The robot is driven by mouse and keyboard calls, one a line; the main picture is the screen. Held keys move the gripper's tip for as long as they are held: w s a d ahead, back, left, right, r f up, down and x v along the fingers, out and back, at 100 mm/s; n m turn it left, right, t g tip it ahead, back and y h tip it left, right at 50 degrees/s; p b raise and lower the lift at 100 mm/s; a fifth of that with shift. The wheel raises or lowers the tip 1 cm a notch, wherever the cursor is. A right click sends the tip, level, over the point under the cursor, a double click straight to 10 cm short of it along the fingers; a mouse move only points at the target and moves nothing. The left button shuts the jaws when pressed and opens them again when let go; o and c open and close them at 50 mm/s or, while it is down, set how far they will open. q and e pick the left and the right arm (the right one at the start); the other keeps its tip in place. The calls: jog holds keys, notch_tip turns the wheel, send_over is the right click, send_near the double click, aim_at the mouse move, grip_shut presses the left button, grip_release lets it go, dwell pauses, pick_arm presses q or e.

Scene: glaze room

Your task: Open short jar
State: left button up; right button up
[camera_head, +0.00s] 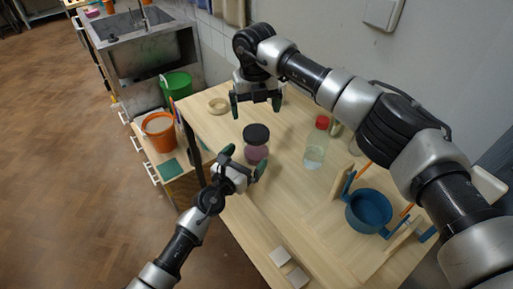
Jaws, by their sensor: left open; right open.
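A short jar (257,153) with a dark lid (256,134) and pinkish-purple contents stands upright on the wooden table. The lid sits on top of it. My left gripper (244,159) is open at the near-left side of the jar, with its fingers close to the jar's body. I cannot tell whether they touch it. My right gripper (256,110) is open and empty. It points down just beyond the jar's lid in the picture, apart from it.
A clear jar (314,157) with pale contents stands right of the short jar, near a red lid (322,122). A round wooden dish (218,105) lies behind left. Two pale tiles (279,256) lie at the front edge.

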aim_at(249, 155)
pick_arm(q)
jog(key=x, duration=0.4)
jog(key=shift+w+d+f, duration=0.1)
jog(key=shift+w+d, duration=0.05)
jog(key=shift+w, duration=0.1)
pick_arm(e)
jog(key=shift+w+d+f, duration=0.15)
jog(key=shift+w, duration=0.15)
pick_arm(q)
jog(key=shift+w+d, duration=0.1)
jog(key=shift+w, duration=0.1)
pick_arm(e)
jog(key=shift+s, duration=0.2)
pick_arm(q)
jog(key=shift+w, duration=0.1)
pick_arm(e)
jog(key=shift+w, duration=0.1)
